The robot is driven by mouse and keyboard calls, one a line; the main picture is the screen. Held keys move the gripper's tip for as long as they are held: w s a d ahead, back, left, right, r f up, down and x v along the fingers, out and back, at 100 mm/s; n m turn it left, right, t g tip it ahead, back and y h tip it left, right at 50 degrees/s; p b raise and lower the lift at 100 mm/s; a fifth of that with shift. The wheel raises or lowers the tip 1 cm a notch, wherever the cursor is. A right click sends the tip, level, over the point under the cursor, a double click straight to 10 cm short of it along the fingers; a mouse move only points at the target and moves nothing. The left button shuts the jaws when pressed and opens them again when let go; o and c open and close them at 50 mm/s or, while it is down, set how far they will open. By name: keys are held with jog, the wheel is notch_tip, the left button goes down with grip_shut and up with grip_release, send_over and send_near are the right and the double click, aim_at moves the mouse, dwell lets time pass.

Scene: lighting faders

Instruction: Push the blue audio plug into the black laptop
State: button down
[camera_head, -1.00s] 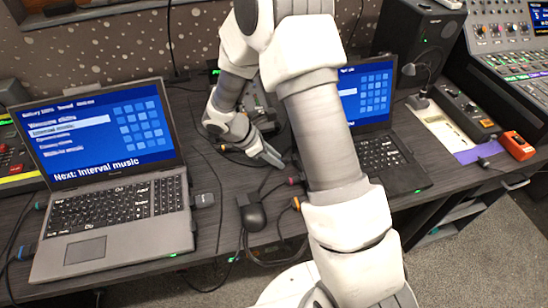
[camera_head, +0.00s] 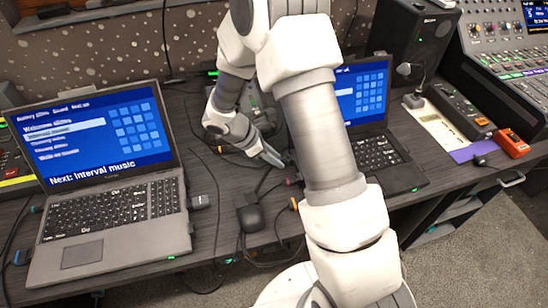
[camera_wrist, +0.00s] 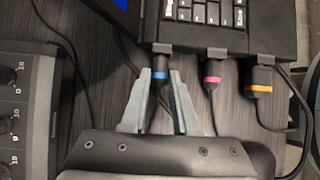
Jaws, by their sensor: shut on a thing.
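The black laptop (camera_head: 405,182) stands open right of centre, partly hidden behind my arm. Its keyboard edge (camera_wrist: 275,45) lies at the top of the wrist view. The blue audio plug (camera_wrist: 161,72) is between the fingertips of my gripper (camera_wrist: 160,84), which is shut on it. The plug points at a dark socket block (camera_wrist: 163,48) at the laptop's edge and appears to meet it; whether it is fully seated cannot be told. In the head view my gripper (camera_head: 272,158) is beside the laptop's left side, and the plug is too small to make out.
A pink-banded plug (camera_wrist: 212,80) and an orange-banded plug (camera_wrist: 259,88) sit close to the right of my gripper. A grey laptop (camera_head: 110,225) stands at the left of the desk. Loose cables cross the desk.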

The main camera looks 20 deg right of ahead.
jog(key=shift+d, duration=0.35)
dwell(0.8)
jog(key=c, duration=0.6)
grip_release()
jog(key=shift+a, duration=0.15)
jog(key=p+v, duration=0.3)
jog(key=v, duration=1.4)
jog(key=s+d+r+m+t+y+p, duration=0.2)
jog(key=s+d+r+m+y+p, duration=0.1)
jog(key=s+r+m, duration=0.6)
jog(key=s+d+r+m+t+y+p, duration=0.3)
jog(key=s+r+m, duration=0.6)
jog(key=r, duration=0.5)
jog(key=shift+s+d+r+t+y+p, duration=0.35)
jog(key=shift+s+d, duration=0.3)
jog(key=shift+s, duration=0.55)
